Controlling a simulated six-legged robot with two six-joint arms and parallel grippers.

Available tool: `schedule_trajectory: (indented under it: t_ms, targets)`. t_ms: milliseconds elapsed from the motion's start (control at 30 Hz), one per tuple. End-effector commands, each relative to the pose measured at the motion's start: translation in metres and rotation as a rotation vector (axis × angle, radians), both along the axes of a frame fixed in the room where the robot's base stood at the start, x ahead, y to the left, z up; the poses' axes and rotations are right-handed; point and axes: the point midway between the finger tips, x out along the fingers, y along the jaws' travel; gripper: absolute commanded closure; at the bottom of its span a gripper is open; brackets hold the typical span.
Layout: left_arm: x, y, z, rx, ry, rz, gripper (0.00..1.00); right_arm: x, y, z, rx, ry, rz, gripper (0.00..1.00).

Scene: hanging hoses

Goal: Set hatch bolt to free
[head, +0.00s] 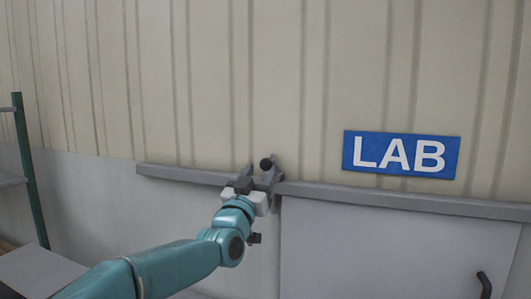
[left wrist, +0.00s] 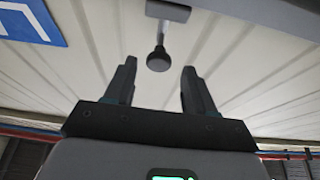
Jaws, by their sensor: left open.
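The hatch bolt shows as a small dark round knob (head: 266,164) at the grey rail on the wall. In the left wrist view the knob (left wrist: 158,60) hangs on a short stem by a grey bracket (left wrist: 168,11). My left gripper (head: 260,176) is open at the rail, with the knob between its fingertips in the picture. In the left wrist view, my left gripper (left wrist: 159,78) has a finger on each side of the knob, with gaps and no visible contact. The bolt's body is mostly hidden by the gripper in the head view. My right gripper is not in view.
A grey hatch panel (head: 380,245) with a dark handle (head: 484,285) lies below the rail (head: 400,197). A blue LAB sign (head: 401,154) is on the ribbed wall to the right. A shelf frame (head: 30,170) stands at the far left. Coloured pipes (left wrist: 300,154) run behind in the left wrist view.

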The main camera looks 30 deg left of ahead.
Motion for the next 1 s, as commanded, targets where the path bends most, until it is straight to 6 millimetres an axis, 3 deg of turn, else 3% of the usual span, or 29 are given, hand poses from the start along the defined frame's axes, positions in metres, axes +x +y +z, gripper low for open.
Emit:
schedule_trajectory:
  t_ms: [33,200,567,600,767,1000]
  targets:
    - [0.01,0.002,0.008,0.0,0.001,0.0,0.45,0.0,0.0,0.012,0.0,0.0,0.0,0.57]
    - [0.031,0.007,0.014,0.0,0.001,0.0,0.45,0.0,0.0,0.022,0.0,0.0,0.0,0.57]
    - [0.039,0.009,0.014,0.0,0.0,0.0,0.45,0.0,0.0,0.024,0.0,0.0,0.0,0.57]
    - [0.039,0.009,0.014,0.0,0.0,0.0,0.49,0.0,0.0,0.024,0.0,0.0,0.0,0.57]
    - [0.039,0.009,0.014,0.0,0.0,0.0,1.0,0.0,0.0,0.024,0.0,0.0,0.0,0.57]
    - [0.036,0.009,0.017,0.0,-0.001,0.0,1.0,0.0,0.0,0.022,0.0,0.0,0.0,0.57]
